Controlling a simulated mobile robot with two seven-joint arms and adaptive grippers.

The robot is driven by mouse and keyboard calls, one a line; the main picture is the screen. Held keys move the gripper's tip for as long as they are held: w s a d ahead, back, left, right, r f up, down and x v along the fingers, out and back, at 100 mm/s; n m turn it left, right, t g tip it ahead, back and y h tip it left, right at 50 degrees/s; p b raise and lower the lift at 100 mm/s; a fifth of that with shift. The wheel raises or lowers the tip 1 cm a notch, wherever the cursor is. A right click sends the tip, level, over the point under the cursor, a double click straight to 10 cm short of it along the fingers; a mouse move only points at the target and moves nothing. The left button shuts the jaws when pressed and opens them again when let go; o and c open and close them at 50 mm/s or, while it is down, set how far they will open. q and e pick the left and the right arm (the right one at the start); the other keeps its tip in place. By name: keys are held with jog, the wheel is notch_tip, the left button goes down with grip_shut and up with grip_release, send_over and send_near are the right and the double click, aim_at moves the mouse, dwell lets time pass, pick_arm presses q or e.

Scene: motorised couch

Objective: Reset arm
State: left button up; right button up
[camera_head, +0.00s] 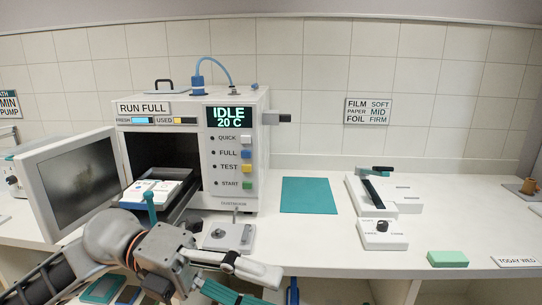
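My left arm comes in from the lower left, in front of the bench. Its gripper (250,284) is low in the picture by the bench's front edge, below the small white block with a knob (230,236). The lower picture edge cuts off part of the fingers, so I cannot tell how far apart they are. I see nothing held in it. My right gripper is not in view.
A white machine (229,183) reads IDLE 20 C. Its door (78,180) is open, and a loaded tray (183,192) sticks out close behind my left arm. A teal mat (306,195), a white device (403,198) and a green block (447,258) lie right.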

pick_arm(q)
jog(key=w+a+f+n+t+h, duration=0.25)
jog(key=w+n+t+h, duration=0.35)
jog(key=w+n+t, duration=0.6)
jog(key=w+a+f+n+t+y, duration=0.1)
jog(key=a+f+n+t+y, duration=0.4)
jog(key=f+n, duration=0.4)
jog(key=w+a+f+n+t+y, duration=0.25)
jog(key=f+n+t+y, duration=0.35)
jog(key=f+n, duration=0.3)
jog(key=s+a+f+n+g+y, duration=0.2)
jog(key=s+f, duration=0.4)
jog(key=f, duration=0.4)
jog(key=s+a+f+n+g+y, duration=0.2)
jog(key=s+f, duration=0.4)
jog(key=f, duration=0.3)
jog(key=s+a+f+n+g+y, duration=0.3)
jog(key=s+a+f+n+y, duration=0.1)
jog(key=f, duration=0.6)
jog(key=shift+s+a+f+y, duration=0.3)
jog(key=shift+s+a+y, duration=0.15)
jog(key=shift+s, duration=0.65)
